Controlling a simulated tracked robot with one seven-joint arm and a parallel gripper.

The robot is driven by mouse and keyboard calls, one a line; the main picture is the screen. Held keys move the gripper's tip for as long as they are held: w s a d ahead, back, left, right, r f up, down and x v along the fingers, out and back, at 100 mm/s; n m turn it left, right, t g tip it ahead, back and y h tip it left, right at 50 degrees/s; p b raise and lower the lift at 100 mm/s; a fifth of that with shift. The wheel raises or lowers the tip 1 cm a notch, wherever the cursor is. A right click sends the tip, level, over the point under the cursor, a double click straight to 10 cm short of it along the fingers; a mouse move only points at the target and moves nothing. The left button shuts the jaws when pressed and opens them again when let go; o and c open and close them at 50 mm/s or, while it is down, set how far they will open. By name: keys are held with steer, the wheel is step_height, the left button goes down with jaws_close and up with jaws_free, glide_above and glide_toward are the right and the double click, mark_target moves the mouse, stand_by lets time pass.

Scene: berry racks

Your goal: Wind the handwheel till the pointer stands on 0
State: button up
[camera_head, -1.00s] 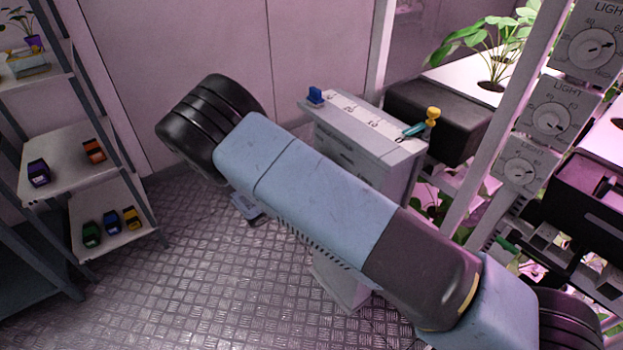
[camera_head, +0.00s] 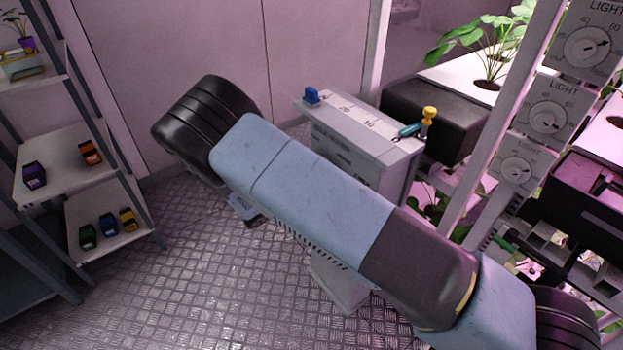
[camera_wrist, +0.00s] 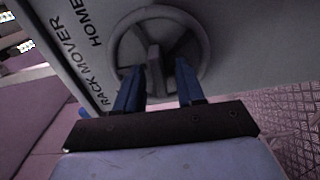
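The grey rack mover box (camera_head: 345,155) stands behind my arm in the head view. Its top bears a numbered scale (camera_head: 350,108). A blue block (camera_head: 311,97) sits at the scale's left end, and a teal piece (camera_head: 410,130) with a yellow knob lies at its right end, near the 0. I cannot tell surely which is the pointer. The grey spoked handwheel (camera_wrist: 202,45) shows in the wrist view, with a grip (camera_wrist: 153,58) standing out toward me. My gripper (camera_wrist: 161,66) is open, its blue fingers apart before the wheel; the grip appears between the tips, nearer the left one. Contact is unclear.
Shelves with small coloured boxes (camera_head: 108,224) stand at the left. A plant rack with dials (camera_head: 550,115) and a black bin (camera_head: 440,118) are at the right.

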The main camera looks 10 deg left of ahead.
steer(key=v, duration=1.3)
steer(key=shift+s+f, duration=0.1)
steer(key=shift+s, duration=0.05)
